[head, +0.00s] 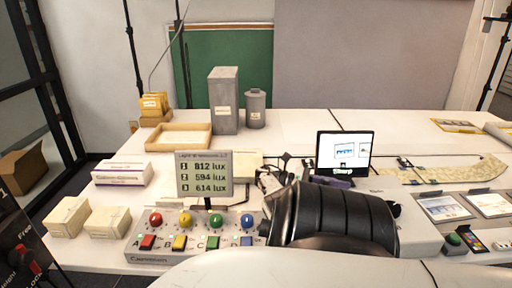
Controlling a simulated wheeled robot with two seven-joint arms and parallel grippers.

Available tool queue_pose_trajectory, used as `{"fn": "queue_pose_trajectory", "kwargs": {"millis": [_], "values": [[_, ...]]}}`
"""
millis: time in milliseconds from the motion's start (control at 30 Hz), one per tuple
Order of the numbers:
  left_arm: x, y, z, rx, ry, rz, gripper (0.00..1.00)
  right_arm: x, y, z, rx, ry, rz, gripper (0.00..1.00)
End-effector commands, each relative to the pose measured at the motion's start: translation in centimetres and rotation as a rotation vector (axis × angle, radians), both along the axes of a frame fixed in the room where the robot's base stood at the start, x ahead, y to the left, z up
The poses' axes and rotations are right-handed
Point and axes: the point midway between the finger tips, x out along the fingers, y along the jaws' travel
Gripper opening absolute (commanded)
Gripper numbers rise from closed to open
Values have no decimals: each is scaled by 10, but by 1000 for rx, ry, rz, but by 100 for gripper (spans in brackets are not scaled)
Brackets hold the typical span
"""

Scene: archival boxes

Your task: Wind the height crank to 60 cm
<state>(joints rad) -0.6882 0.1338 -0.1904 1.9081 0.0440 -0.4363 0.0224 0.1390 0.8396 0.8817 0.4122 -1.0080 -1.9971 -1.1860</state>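A dark panel (14,240) is cut off at the lower left edge of the head view. No height reading in centimetres is legible. Neither my left nor my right gripper can be made out. A large black ribbed form (340,215) and a white rounded surface fill the front middle and hide part of the table.
The white table (300,125) carries a lux display (204,174), a button box (165,256) with coloured domes, cartons (122,173), a wooden tray (178,136), a grey box (224,99) and a small screen (344,151). The table's back middle is clear.

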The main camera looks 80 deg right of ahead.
Motion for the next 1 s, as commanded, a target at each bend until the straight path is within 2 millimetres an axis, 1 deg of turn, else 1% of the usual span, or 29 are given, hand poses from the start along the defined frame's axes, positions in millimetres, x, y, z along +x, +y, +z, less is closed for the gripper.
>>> {"fn": "queue_pose_trajectory", "kwargs": {"millis": [33, 133, 267, 367, 567, 600, 633, 900, 1000], "values": [[0, 0, 0, 0, -1, 0, 0, 1, 3, -3, 8, -2, -7, 36], [0, 0, 1, 0, -1, 0, 0, 1, 3, -2, 7, -2, -7, 36], [1, 0, 9, 0, -2, -1, 0, 1, 3, 8, 5, -2, -5, 36], [2, 0, 23, 0, -3, 0, 0, 1, 2, 23, 4, 0, -4, 36], [3, 0, 59, 0, -6, -1, 0, 1, 2, 62, 1, 0, -5, 36], [4, 0, 55, 0, -9, -1, 0, 2, 1, 57, 2, -6, 0, 36], [5, 0, 55, -1, -13, 0, 0, 3, 1, 59, 1, -9, 2, 36], [3, 0, 54, 1, -7, -2, 0, 0, 0, 88, -1, -2, 0, 36], [3, 0, 54, 1, -5, -2, 0, 0, 0, 94, 0, 0, 0, 36]]}}
